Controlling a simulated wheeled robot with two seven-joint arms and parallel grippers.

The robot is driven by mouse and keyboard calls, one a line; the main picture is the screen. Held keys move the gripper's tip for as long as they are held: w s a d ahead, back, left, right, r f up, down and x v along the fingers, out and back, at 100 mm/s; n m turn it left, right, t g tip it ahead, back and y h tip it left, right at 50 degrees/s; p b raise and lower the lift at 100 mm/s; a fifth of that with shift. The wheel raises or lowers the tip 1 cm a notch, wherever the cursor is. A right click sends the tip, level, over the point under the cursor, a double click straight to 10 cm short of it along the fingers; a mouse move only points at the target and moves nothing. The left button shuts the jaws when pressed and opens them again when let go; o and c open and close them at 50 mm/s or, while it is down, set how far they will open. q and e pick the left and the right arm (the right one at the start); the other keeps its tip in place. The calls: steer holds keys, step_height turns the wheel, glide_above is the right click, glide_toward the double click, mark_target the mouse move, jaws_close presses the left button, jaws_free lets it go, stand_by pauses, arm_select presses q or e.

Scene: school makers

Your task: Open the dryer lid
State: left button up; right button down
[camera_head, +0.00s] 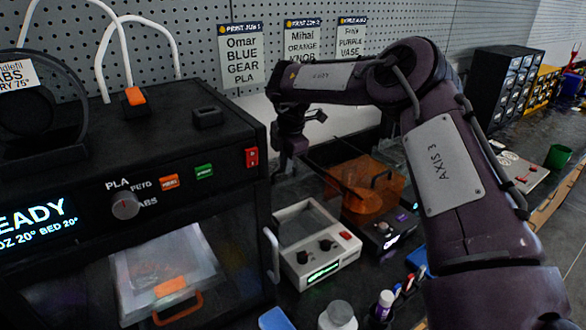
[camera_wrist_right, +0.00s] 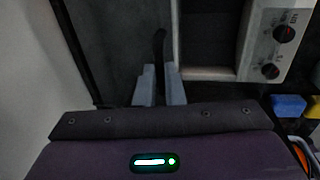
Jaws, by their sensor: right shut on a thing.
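My right gripper (camera_wrist_right: 160,84) is shut on a slim black handle (camera_wrist_right: 159,45) at this panel. In the head view the right gripper (camera_head: 291,150) is behind and above the box, partly dark. My left gripper is out of view.
A black printer (camera_head: 215,130) stands at the left, its side handle close to the white box. An orange see-through cover (camera_head: 370,205) over a dark device is to the right. Bottles (camera_head: 338,316) and pens stand in front. A pegboard wall (camera_head: 200,40) with job cards is behind.

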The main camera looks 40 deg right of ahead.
steer(key=shift+w, duration=0.1)
steer(key=c, duration=1.5)
jaws_free()
steer(key=shift+d, duration=0.1)
steer(key=shift+r, duration=0.15)
steer(key=r, duration=0.2)
steer(key=s+r, duration=0.1)
steer(key=r, duration=0.2)
steer(key=r+p, duration=0.1)
steer(key=r, duration=0.1)
steer(key=shift+s+r, duration=0.2)
steer(key=shift+s, duration=0.1)
